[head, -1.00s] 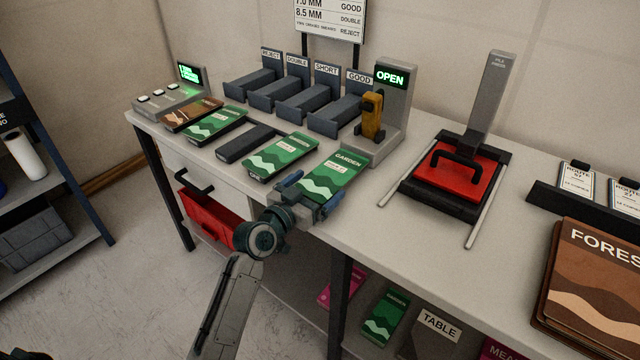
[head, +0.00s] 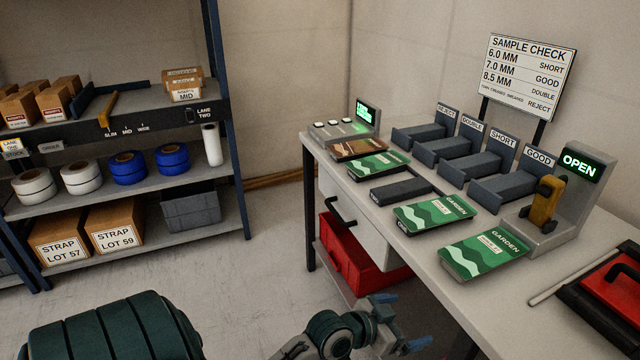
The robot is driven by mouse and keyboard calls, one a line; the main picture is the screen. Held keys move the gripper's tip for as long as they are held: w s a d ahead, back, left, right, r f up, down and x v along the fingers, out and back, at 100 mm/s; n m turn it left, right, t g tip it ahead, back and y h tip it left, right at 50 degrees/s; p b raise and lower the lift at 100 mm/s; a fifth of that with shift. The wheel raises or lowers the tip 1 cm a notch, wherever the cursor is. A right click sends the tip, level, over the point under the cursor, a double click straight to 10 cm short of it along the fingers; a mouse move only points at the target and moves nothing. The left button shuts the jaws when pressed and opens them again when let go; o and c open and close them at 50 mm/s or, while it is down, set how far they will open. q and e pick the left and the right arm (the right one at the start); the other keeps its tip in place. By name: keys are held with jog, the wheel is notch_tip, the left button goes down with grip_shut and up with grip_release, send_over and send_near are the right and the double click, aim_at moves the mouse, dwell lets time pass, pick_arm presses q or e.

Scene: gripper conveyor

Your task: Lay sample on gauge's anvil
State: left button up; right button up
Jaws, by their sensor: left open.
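The gauge (head: 565,205) stands at the right on the bench with a lit OPEN screen and a yellow arm (head: 545,200) over its grey base (head: 532,228). A green GARDEN booklet (head: 470,262), likely the sample, lies in front of the gauge. Its right end is near the base, and I cannot tell if it touches. My left gripper (head: 402,322) is at the bottom, below and left of that booklet, in front of the bench, with its blue fingers apart and nothing between them. My right gripper is not in view.
Another GARDEN booklet (head: 432,212), an empty dark holder (head: 400,191), a green booklet (head: 380,164) and a brown one (head: 358,149) line the bench front. Labelled bins (head: 505,188) stand behind. A red-and-black press (head: 612,290) is at right, a stocked shelf (head: 190,180) at left.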

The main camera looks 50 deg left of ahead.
pick_arm(q)
jog(key=s+a+f+n+g+y, duration=0.1)
jog(key=s+f+g, duration=0.4)
jog(key=s+f, duration=0.5)
jog(key=s+a+f+n+g+y, duration=0.1)
jog(key=s+a+f+g+y, duration=0.2)
jog(key=s+f, duration=0.7)
jog(key=s+g+y, duration=0.1)
jog(key=s+g, duration=0.1)
jog(key=shift+s+a+f+n, duration=0.25)
jog(key=shift+s+a+n, duration=0.05)
jog(key=shift+s+a, duration=0.1)
